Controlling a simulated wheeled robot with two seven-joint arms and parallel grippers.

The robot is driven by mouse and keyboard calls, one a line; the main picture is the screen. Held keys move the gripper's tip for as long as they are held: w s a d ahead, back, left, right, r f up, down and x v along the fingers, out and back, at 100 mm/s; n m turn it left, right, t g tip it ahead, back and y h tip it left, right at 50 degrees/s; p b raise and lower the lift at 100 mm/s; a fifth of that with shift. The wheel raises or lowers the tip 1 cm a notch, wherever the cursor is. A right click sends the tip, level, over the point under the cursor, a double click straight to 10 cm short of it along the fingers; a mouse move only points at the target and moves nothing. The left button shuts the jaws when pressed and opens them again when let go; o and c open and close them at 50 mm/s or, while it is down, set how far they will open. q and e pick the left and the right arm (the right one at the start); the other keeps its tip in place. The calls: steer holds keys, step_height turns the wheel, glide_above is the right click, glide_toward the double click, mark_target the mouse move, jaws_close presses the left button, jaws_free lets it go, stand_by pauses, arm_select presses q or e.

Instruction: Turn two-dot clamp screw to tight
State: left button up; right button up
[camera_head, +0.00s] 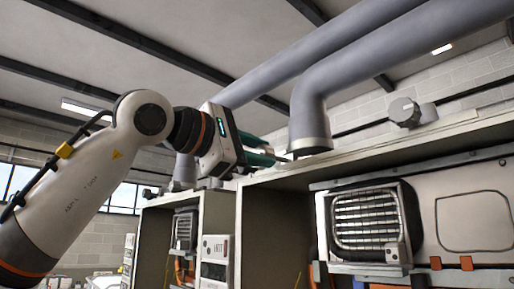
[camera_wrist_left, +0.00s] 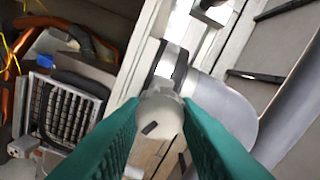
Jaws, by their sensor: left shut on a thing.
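My left gripper (camera_head: 268,157) reaches in from the left to the base of the large grey flue pipe (camera_head: 308,110), on top of the heater cabinet. In the left wrist view its green fingers (camera_wrist_left: 160,122) are shut on a pale round screw head (camera_wrist_left: 158,108) with a short dark mark on its face. The screw sits beside the pipe collar (camera_wrist_left: 172,66). No dots are readable on it. In the head view the fingers and pipe base mostly hide this screw. My right gripper is not in view.
The open cabinet (camera_head: 434,138) holds a heater unit with a grille (camera_head: 366,220). A second cabinet (camera_head: 158,222) stands behind at left. The cabinet top edge and the pipe close in around the left gripper; open air lies to its left.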

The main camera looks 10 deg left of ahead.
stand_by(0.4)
arm_select(q)
steer(key=o, duration=1)
steer(key=shift+s, duration=0.1)
steer(key=b+v, duration=0.5)
steer(key=v, duration=0.7)
